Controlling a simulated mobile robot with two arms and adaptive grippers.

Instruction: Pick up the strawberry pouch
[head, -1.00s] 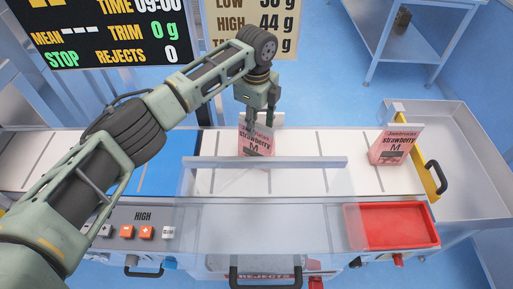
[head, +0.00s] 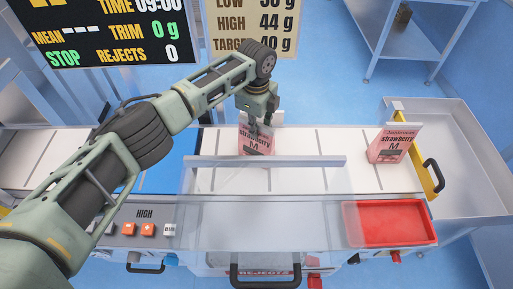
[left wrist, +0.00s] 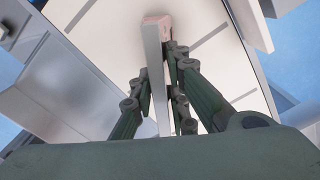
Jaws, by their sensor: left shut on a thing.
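A pink strawberry pouch (head: 256,144) stands upright on the white belt, behind the clear guard. Its printed front faces me. My left gripper (head: 261,124) is at its top edge from above, with the fingers closed in on it. In the left wrist view, the fingers (left wrist: 160,92) lie on both sides of a thin pale strip, and a pink patch of the pouch (left wrist: 157,19) shows beyond. The exact finger contact is partly hidden. A second strawberry pouch (head: 394,144) leans slightly at the belt's right end. My right gripper is not in view.
The clear guard with its grey top bar (head: 265,161) stands in front of the pouch. A red tray (head: 389,222) is at the front right, and a metal bin (head: 460,160) is beyond the belt's right end. A display (head: 115,32) hangs behind my arm.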

